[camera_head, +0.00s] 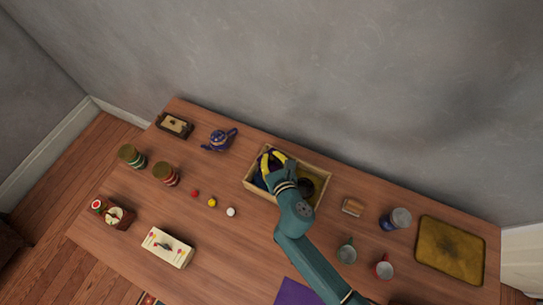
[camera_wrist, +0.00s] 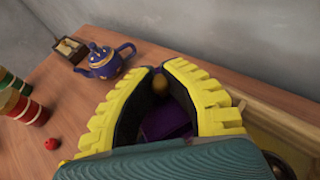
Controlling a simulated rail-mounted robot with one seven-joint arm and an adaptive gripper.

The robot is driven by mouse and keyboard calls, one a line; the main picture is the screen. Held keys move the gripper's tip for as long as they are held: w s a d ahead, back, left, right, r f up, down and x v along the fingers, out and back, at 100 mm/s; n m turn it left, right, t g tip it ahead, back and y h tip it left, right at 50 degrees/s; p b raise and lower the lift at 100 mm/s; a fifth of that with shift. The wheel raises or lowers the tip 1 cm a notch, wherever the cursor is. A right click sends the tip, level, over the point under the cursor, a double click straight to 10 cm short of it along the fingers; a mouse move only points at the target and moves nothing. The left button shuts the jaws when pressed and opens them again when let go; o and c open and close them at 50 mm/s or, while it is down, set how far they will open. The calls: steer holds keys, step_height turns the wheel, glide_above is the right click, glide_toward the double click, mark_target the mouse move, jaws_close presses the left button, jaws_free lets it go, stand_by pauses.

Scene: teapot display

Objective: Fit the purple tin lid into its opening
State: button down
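My gripper (camera_head: 271,160), with yellow fingers, is over the left part of an open wooden crate (camera_head: 321,196). In the wrist view, its fingers (camera_wrist: 164,74) stand on either side of a small brown round knob (camera_wrist: 160,86). A dark purple surface (camera_wrist: 166,124) shows below the knob, between the fingers. I cannot tell whether this is the lid or a tin in the crate, or whether the fingertips touch the knob. The fingers and wrist hide much of it. No purple tin opening is clearly visible.
A blue teapot (camera_head: 219,140) and a framed tray (camera_head: 174,125) stand to the left. Striped jars (camera_head: 165,174), small balls (camera_head: 212,202) and a white box (camera_head: 168,248) are nearer the left front. Cups (camera_head: 346,251), a blue jar (camera_head: 388,222) and a golden tray (camera_head: 450,250) are right.

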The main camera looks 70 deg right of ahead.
steer(key=shift+f, duration=0.2)
steer(key=shift+f+b, duration=0.55)
stand_by(1.0)
steer(key=shift+f, duration=0.5)
steer(key=shift+f, duration=0.2)
stand_by(0.4)
steer(key=c, duration=1.1)
jaws_free()
steer(key=shift+c, duration=0.2)
